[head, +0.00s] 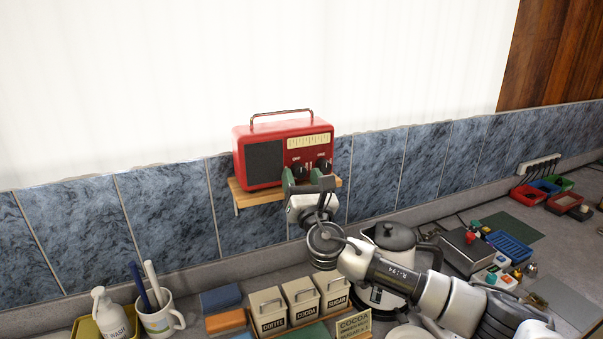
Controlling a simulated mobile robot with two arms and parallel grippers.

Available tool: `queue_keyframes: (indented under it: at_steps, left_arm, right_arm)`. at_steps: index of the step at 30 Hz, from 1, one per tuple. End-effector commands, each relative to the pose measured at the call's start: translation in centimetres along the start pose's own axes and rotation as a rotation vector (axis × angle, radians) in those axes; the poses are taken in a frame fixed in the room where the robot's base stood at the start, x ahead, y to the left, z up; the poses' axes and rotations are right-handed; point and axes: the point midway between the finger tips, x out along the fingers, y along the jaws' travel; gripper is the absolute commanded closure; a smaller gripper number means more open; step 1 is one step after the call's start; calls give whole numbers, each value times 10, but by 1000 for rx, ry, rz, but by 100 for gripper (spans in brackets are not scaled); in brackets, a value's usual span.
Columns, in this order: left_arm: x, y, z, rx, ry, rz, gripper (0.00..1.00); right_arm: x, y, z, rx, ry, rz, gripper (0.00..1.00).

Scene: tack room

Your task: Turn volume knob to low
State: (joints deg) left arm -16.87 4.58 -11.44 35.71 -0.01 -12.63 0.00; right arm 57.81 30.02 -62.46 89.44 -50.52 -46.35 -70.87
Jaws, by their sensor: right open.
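The knob labels are too small to read, so I cannot tell which is volume. My right gripper (309,180) is open just in front of and below the knobs. Its fingertips are near both knobs; I cannot tell whether they touch. My left gripper is not in view.
Below the shelf stand several labelled canisters (299,300), a kettle (388,243), a mug with pens (160,318) and a soap bottle (108,315). Coloured bins (528,193) and a power strip (538,164) are at the right. The wall beside the radio is clear.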

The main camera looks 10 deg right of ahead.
Motion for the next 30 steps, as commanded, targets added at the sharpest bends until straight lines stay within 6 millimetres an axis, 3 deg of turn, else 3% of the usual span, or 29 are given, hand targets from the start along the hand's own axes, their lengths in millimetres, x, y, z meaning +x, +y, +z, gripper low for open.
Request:
queue_keyframes:
  at_steps: [9, 19, 30]
  left_arm:
    - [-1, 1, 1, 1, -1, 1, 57]
    - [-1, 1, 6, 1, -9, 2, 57]
    - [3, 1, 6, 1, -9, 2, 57]
  right_arm:
    - [3, 0, 0, 1, 1, 0, 43]
    - [3, 0, 0, 1, 0, -1, 92]
    - [2, 0, -2, 67, 5, -29, 92]
